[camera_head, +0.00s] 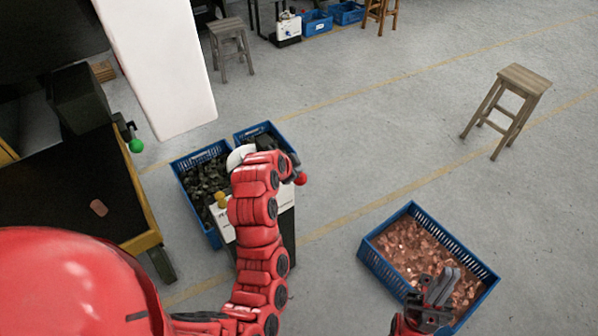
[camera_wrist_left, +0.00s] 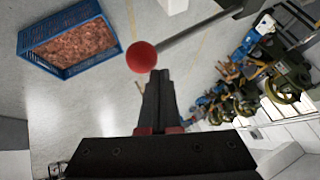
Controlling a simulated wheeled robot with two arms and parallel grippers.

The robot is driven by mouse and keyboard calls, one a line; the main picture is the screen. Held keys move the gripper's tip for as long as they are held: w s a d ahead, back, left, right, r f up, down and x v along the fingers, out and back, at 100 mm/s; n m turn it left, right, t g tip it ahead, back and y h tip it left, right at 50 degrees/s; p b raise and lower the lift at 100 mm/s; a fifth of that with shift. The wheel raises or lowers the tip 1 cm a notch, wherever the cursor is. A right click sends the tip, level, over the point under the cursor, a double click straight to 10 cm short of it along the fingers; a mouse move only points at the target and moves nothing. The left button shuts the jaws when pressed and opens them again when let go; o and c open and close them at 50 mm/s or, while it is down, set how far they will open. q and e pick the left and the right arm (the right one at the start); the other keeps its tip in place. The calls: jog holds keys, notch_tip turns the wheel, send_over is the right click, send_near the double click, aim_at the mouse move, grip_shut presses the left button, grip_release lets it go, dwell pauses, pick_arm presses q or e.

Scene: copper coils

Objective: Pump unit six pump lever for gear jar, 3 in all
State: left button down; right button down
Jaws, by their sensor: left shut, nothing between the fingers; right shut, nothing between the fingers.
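A white pump unit (camera_head: 226,228) stands between my left arm and a blue crate of dark parts in the head view; its lettering is mostly covered. A lever with a red knob (camera_head: 300,179) sticks out beside my left gripper. In the left wrist view the knob (camera_wrist_left: 141,57) ends a grey rod (camera_wrist_left: 195,31), just beyond and left of the fingertips. My left gripper (camera_wrist_left: 159,76) is shut and empty; I cannot tell whether it touches the knob. My right gripper (camera_head: 440,286) is shut and empty, over the copper crate's near side. I cannot make out a gear jar.
A blue crate (camera_head: 371,255) of copper pieces stands right of the pump unit. Two blue crates (camera_head: 181,166) of dark parts adjoin the unit. A yellow-edged table (camera_head: 140,241) is at left, a wooden stool (camera_head: 524,81) at right. Floor between is clear.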

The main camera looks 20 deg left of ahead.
aim_at(296, 182)
pick_arm(q)
jog(key=shift+s+d+f+b, duration=0.15)
jog(key=shift+f+b, duration=0.75)
jog(key=shift+f, duration=0.45)
jog(key=shift+s+d+f+b, duration=0.15)
jog(key=shift+f+b, duration=0.75)
jog(key=shift+f, duration=0.45)
dwell(1.6)
jog(key=shift+r, duration=0.1)
dwell(0.5)
jog(key=shift+w+a+r, duration=0.15)
jog(key=shift+r, duration=1)
jog(key=shift+w+a+r, duration=0.1)
jog(key=shift+a+r, duration=0.05)
jog(key=shift+r, duration=1.05)
jog(key=shift+w+a+r, duration=0.15)
jog(key=shift+r, duration=1)
jog(key=shift+w+a+r+p, duration=0.15)
jog(key=shift+r+p, duration=0.15)
jog(key=shift+r, duration=1.15)
notch_tip(296, 182, up, 2)
jog(key=shift+a+r+p, duration=0.1)
jog(key=shift+p, duration=0.9)
jog(key=shift+w, duration=0.15)
